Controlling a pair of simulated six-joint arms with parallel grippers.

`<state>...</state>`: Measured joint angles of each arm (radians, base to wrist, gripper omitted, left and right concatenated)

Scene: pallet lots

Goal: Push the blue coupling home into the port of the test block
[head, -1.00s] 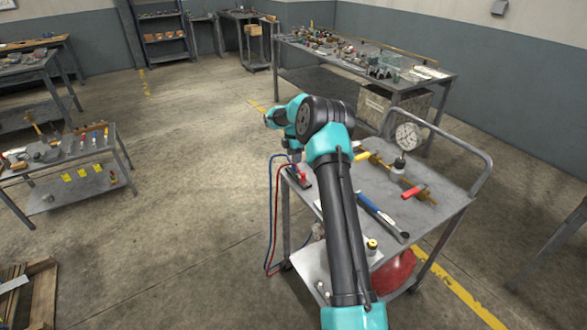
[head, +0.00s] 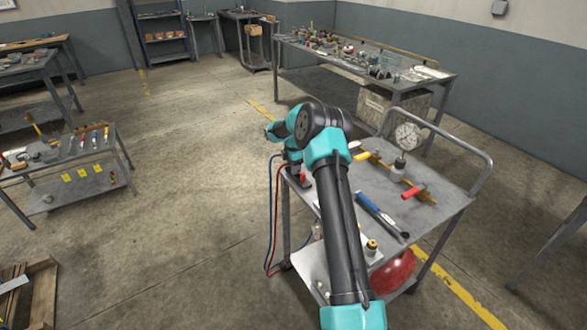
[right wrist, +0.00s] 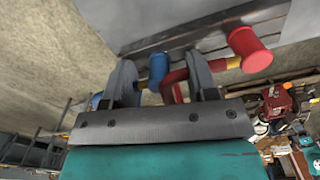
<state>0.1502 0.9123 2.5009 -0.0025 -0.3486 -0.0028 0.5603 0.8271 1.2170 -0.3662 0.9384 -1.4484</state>
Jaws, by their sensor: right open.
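The blue coupling (right wrist: 158,68) shows in the right wrist view between the fingers of my right gripper (right wrist: 162,78). The jaws are apart, with a gap on the left of the coupling. A red hose (right wrist: 178,78) also passes between the fingers. Behind lies a grey metal block (right wrist: 190,35), seemingly the test block, with a red round-ended part (right wrist: 250,50) on its right. In the head view my right gripper is at the cart's left edge; the coupling is hidden there. How far the coupling sits in the port cannot be told. My left gripper is out of view.
Open floor (head: 190,210) lies left of the cart.

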